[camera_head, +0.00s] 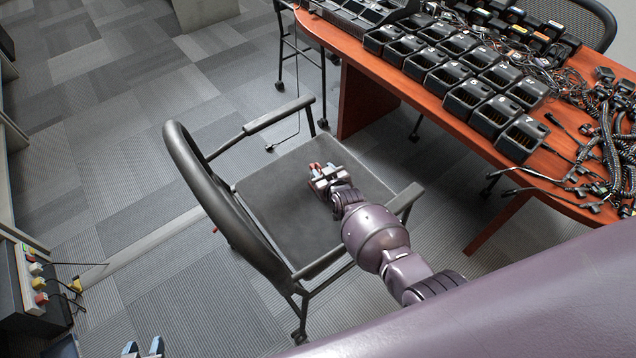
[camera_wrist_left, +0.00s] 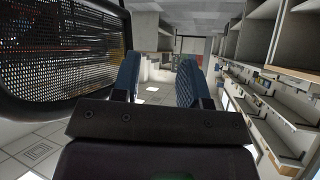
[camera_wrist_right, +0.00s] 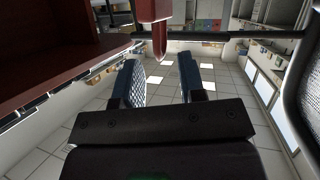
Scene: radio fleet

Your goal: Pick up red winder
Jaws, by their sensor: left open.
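A small red object (camera_head: 314,167), which looks like the red winder, is at the black chair seat, right at my right gripper's fingertips. In the right wrist view, a red block with a narrow prong (camera_wrist_right: 155,12) enters from the top edge, just beyond the fingers. My right gripper (camera_head: 323,170) is low over the seat with its blue fingers apart; a clear gap shows between them (camera_wrist_right: 164,82). I cannot tell whether a finger touches the red piece. My left gripper (camera_head: 143,350) is open and empty at the bottom edge of the head view, far from the chair.
The black chair (camera_head: 290,222) has armrests on both sides of my right arm. A wooden desk (camera_head: 362,68) with several radio chargers (camera_head: 470,97) and tangled cables stands to the right. A box with coloured knobs (camera_head: 28,305) is at the lower left. Carpet lies open behind the chair.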

